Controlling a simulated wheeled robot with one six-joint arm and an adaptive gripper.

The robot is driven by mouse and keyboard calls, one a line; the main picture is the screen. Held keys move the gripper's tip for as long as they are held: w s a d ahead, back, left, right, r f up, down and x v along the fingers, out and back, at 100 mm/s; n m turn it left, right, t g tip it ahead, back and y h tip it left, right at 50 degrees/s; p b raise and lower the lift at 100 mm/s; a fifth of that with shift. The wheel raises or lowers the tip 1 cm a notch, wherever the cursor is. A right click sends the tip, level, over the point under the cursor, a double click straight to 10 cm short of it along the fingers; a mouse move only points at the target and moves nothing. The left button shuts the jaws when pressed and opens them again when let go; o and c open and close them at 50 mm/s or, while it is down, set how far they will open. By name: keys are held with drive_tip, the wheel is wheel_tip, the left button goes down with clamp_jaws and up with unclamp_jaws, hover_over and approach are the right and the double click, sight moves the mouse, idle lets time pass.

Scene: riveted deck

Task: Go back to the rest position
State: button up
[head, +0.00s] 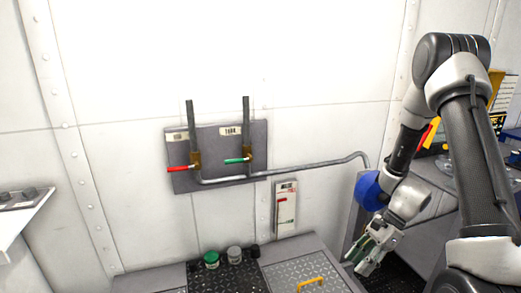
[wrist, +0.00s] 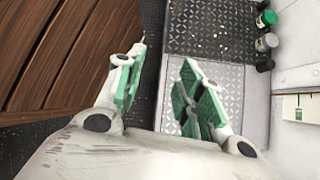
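My gripper (head: 369,257) hangs at the lower right of the head view, beside the low deck block and in front of the grey bench. In the wrist view my gripper (wrist: 160,92) shows two white fingers with green pads set apart. Nothing is between the pads. The fingers point down towards the deck and touch no object that I can see.
A grey wall panel (head: 218,133) carries pipes with a red-handled valve (head: 178,169) and a green-handled valve (head: 236,160). A green-lidded jar (head: 211,260) and a grey-lidded jar (head: 234,255) stand below. A yellow handle (head: 311,283) is on the plate. A grey bench (head: 435,177) stands right.

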drive_tip(key=s+d+r+n+t+h, duration=0.2)
drive_tip(key=s+r+n, duration=0.2)
drive_tip(key=r, duration=0.7)
drive_tip(key=s+d+r+n+t+h, duration=0.2)
drive_tip(key=s+r+n, duration=0.3)
drive_tip(key=r, duration=0.6)
drive_tip(key=s+d+r+n+t+h, duration=0.3)
drive_tip(key=s+r+n, duration=0.2)
drive_tip(key=r, duration=0.6)
drive_tip(key=shift+s+r+n, duration=0.15)
drive_tip(key=shift+s+n, duration=0.05)
drive_tip(key=shift+n, duration=1)
drive_tip(key=shift+d, duration=0.1)
